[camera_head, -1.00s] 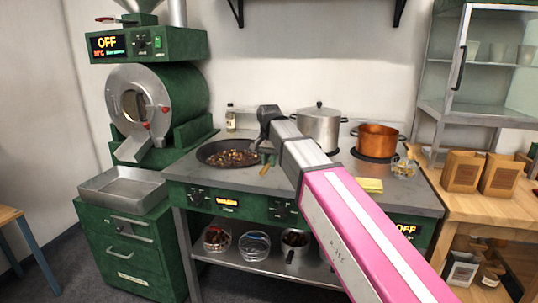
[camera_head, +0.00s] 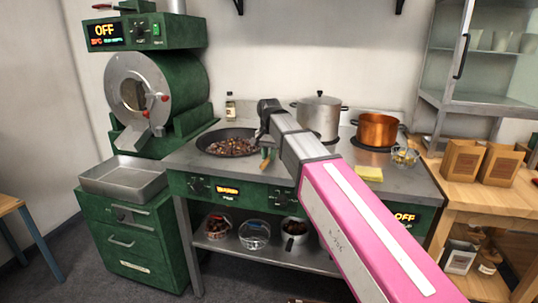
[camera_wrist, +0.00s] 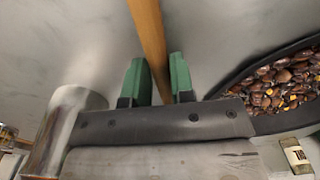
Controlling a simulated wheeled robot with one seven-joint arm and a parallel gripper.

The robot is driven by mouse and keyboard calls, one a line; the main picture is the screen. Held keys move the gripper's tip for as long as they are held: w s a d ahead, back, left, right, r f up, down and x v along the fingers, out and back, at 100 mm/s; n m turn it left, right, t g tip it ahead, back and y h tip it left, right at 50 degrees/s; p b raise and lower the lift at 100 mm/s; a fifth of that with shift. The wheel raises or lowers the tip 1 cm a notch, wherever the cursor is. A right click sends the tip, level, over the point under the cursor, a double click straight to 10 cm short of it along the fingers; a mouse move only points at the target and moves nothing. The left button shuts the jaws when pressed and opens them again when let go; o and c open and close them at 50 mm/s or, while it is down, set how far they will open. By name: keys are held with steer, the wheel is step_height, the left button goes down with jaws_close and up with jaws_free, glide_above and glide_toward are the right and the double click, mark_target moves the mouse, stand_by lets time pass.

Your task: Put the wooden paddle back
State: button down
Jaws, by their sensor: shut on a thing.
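The wooden paddle (camera_wrist: 147,40) shows in the wrist view as a light brown handle running up between the two green fingers. My gripper (camera_wrist: 158,78) is shut on this handle. In the head view a short piece of the paddle (camera_head: 265,164) shows at the worktop's front, just right of the pan. My gripper (camera_head: 265,150) is there mostly hidden by my own arm. The paddle's far end is out of the wrist view. The black pan (camera_head: 203,144) full of chestnuts is close on the left, and its rim (camera_wrist: 240,88) shows at the right of the wrist view.
A steel pot (camera_head: 320,118) and a copper pot (camera_head: 378,130) stand at the back right of the worktop. A small bottle (camera_head: 230,107) stands behind the pan. The front strip of the grey worktop (camera_head: 335,178) is mostly bare.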

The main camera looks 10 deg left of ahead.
steer(key=shift+f, duration=0.25)
steer(key=c, duration=0.9)
jaws_free()
